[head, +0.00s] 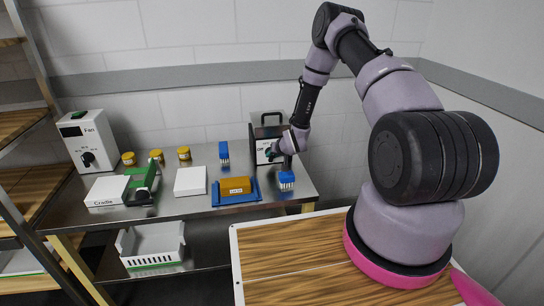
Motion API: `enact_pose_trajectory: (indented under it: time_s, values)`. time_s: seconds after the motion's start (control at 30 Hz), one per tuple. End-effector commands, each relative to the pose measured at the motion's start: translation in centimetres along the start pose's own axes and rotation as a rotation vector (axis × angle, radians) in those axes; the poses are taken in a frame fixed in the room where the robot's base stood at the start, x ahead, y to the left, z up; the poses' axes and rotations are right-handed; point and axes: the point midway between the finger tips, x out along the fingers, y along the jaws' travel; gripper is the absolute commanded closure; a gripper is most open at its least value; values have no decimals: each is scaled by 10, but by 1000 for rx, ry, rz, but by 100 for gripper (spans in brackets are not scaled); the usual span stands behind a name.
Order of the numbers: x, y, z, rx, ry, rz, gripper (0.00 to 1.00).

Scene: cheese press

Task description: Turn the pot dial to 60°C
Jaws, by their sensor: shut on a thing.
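The pot (267,131) is a dark and light box with a black carrying handle on top, at the back right of the steel table. Its pale front panel carries small markings, too small to read. My gripper (271,154) reaches in from the right and is shut at the front panel, on the dial. The dial itself is mostly hidden by the fingers, and I cannot tell which marking it points to.
A blue brush (286,181) stands just below my wrist. A blue tray (216,199) with a yellow block, white boxes (190,181), a green device (141,184), another blue brush (224,152), yellow jars (184,153) and a white fan unit (88,142) share the table.

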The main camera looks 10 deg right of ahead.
Motion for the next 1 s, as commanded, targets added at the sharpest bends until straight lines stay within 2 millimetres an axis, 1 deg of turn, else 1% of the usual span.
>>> enact_pose_trajectory:
  time_s: [0.27, 0.7, 0.73, 0.77, 0.8, 1.0]
  values:
    - [0, 1, 0, 50, 1, -49, 100]
    - [0, 0, 0, 55, 0, -57, 100]
    - [0, 0, 0, 55, 0, -57, 74]
    - [0, 0, 0, 55, 0, -57, 62]
    - [0, 0, 1, 55, -1, -57, 48]
    - [0, 0, 0, 55, -1, -56, 48]
